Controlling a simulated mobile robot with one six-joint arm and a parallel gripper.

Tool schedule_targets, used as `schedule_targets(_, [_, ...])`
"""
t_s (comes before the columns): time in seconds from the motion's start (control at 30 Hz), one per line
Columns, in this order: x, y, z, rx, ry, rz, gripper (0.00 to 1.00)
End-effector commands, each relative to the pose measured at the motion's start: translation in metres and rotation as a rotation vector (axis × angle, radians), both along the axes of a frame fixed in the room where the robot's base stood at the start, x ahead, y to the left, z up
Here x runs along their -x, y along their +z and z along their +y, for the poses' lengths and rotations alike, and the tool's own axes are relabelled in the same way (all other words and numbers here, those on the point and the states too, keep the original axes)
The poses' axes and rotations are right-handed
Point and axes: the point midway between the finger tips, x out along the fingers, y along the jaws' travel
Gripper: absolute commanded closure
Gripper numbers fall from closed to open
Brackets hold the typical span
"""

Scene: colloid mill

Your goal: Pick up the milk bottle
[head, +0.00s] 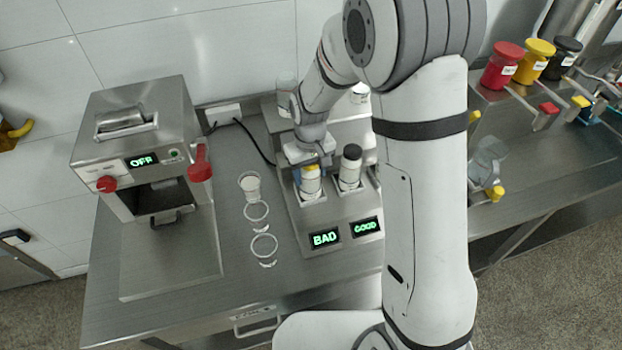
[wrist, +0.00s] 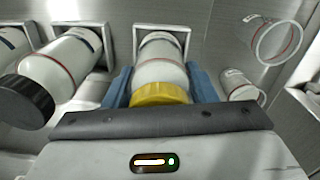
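A white bottle with a yellow cap (head: 311,181) stands upright in the left square holder above the BAD display. It also shows in the wrist view (wrist: 160,70). A white bottle with a black cap (head: 350,168) stands in the holder above the GOOD display, and it shows at the left in the wrist view (wrist: 62,66). No readable label tells which one is milk. My gripper (head: 312,166) is over the yellow-capped bottle. In the wrist view its blue fingers (wrist: 160,86) lie on both sides of that bottle, very close to it; I cannot tell whether they touch.
Clear cups (head: 256,211) stand in a row left of the holder station. A steel machine (head: 140,150) showing OFF is further left. Red, yellow and black lidded jars (head: 532,65) are at the back right. The front of the table is mostly clear.

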Motion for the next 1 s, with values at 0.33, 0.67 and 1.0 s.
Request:
schedule_targets(0.33, [0.0, 0.0, 0.0, 0.0, -0.001, 0.0, 0.79])
schedule_targets(0.67, [-0.001, 0.009, 0.0, -0.002, -0.001, -0.004, 0.79])
schedule_targets(1.0, [-0.001, 0.074, 0.0, -0.002, -0.002, -0.006, 0.79])
